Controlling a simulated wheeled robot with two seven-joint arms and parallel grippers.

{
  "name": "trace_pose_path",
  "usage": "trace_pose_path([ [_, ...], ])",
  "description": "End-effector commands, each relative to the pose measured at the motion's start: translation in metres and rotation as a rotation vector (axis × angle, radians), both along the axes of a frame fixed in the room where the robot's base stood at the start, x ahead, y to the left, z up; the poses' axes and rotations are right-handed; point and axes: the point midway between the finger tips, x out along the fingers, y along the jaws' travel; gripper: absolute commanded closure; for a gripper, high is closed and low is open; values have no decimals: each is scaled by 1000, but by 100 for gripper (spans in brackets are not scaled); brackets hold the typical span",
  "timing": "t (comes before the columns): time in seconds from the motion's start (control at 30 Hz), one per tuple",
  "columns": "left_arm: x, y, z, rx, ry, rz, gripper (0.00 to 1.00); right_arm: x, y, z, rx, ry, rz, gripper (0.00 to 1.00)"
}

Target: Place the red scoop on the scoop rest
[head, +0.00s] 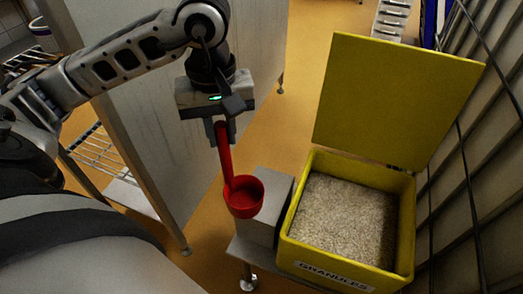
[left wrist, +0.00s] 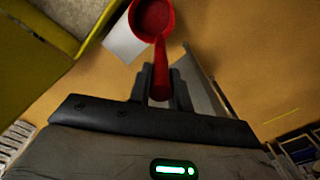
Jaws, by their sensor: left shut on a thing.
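The red scoop (head: 244,198) hangs from my left gripper (head: 221,130), with its handle up and its round bowl at the lower end. The left gripper is shut on the handle; the left wrist view also shows the scoop (left wrist: 153,20) with its handle between the fingers (left wrist: 160,86). A grey block (head: 272,188), which looks like the scoop rest, stands just left of the yellow bin. The scoop bowl overlaps its left edge in the head view; I cannot tell the gap or whether they touch. A pale part of the block shows in the left wrist view (left wrist: 122,42).
The yellow bin (head: 300,232), labelled GRANULES, holds pale granules (head: 343,222); its lid (head: 397,100) stands open. A grey panel (head: 160,140) stands behind my left arm. A dark grid wall (head: 480,150) is at the right. Orange floor (head: 300,60) shows behind the bin.

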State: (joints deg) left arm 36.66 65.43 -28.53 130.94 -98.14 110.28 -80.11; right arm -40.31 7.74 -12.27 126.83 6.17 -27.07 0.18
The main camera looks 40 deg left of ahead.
Motion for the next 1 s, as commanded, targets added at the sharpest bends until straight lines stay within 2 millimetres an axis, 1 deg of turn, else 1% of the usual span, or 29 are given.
trace_pose_path([
  [0.03, 13, 1, -5, -7, 1, 3, 100, 0, 0, 1, 1, 1, 0, 66],
  [0.23, 62, 11, -27, -6, 1, 3, 100, 0, 0, 3, 2, 6, -2, 66],
  [0.27, 69, 13, -31, -6, 2, 2, 100, 0, 0, 3, 1, 7, -2, 66],
  [0.3, 75, 14, -42, -5, 5, 2, 100, 0, 0, 2, 1, 7, -2, 66],
  [0.43, 93, 18, -65, -4, 3, 0, 100, 0, 0, 2, 1, 7, -2, 66],
  [0.5, 100, 20, -74, -4, 2, -1, 100, 0, 0, 2, 1, 7, -2, 66],
  [0.67, 109, 22, -84, -3, 0, -3, 100, 0, 0, 1, 1, 7, -2, 66],
  [0.73, 113, 23, -90, -3, 1, -1, 100, 0, 0, 1, 2, 8, -1, 66],
  [0.9, 113, 23, -114, -4, 2, -2, 100, 0, 0, 4, 2, 8, -1, 66],
  [1.0, 113, 23, -119, -3, 1, -4, 100, 0, 0, 4, 2, 8, -2, 66],
])
